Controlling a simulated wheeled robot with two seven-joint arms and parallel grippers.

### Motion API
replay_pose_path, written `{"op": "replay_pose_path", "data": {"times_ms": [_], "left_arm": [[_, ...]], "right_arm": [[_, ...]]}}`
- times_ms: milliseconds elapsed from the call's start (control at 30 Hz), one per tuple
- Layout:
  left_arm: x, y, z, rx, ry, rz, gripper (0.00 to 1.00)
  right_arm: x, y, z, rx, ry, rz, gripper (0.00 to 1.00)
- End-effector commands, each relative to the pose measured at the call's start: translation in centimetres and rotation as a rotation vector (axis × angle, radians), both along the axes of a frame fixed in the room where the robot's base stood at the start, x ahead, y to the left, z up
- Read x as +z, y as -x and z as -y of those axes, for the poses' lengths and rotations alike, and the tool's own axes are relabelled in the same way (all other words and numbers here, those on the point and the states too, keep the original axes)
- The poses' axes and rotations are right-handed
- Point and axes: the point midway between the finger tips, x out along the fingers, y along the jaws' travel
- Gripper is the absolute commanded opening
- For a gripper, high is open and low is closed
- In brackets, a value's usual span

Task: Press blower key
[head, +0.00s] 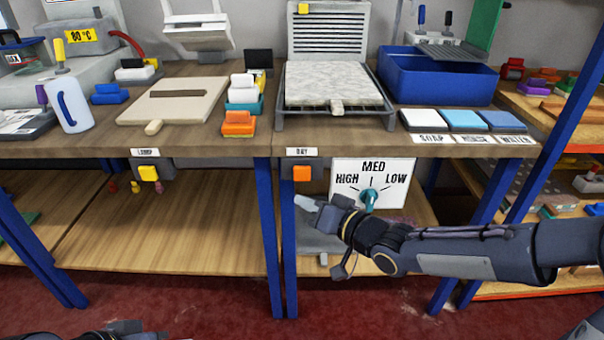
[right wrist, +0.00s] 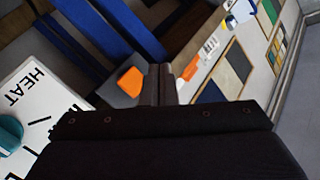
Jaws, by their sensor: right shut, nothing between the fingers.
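An orange key (head: 302,173) sits in a grey housing on the table's front edge, under a small label that seems to read DRY. It also shows in the right wrist view (right wrist: 130,81), just left of the fingertips. A yellow key (head: 148,173) sits in a similar housing further left under another label. My right gripper (head: 300,203) is shut and empty, a little below the orange key in the head view; I cannot tell whether they touch. Part of my left arm (head: 122,327) shows at the bottom edge; its fingers are not clear.
A white HIGH/MED/LOW panel with a teal knob (head: 369,199) hangs just right of the orange key, close to my right arm. A blue table leg (head: 285,240) stands below the key. A wire rack with a grey slab (head: 333,84) is on the table above.

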Motion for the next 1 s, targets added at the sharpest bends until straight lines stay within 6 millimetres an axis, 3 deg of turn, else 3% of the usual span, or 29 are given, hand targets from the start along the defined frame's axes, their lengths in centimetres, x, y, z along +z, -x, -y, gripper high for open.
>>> {"op": "replay_pose_path", "data": {"times_ms": [200,400,1000], "left_arm": [[1.1,0.0,0.0,0.000,0.000,0.000,0.36],[2.1,0.0,0.0,0.000,0.000,0.000,0.36],[2.2,0.0,0.0,0.000,0.000,0.000,0.36]], "right_arm": [[0.1,-3.2,0.0,0.000,0.000,-0.002,0.00],[0.2,-5.0,0.0,-0.001,0.000,-0.001,0.00],[0.0,-5.6,0.0,0.000,0.001,0.001,0.00]]}}
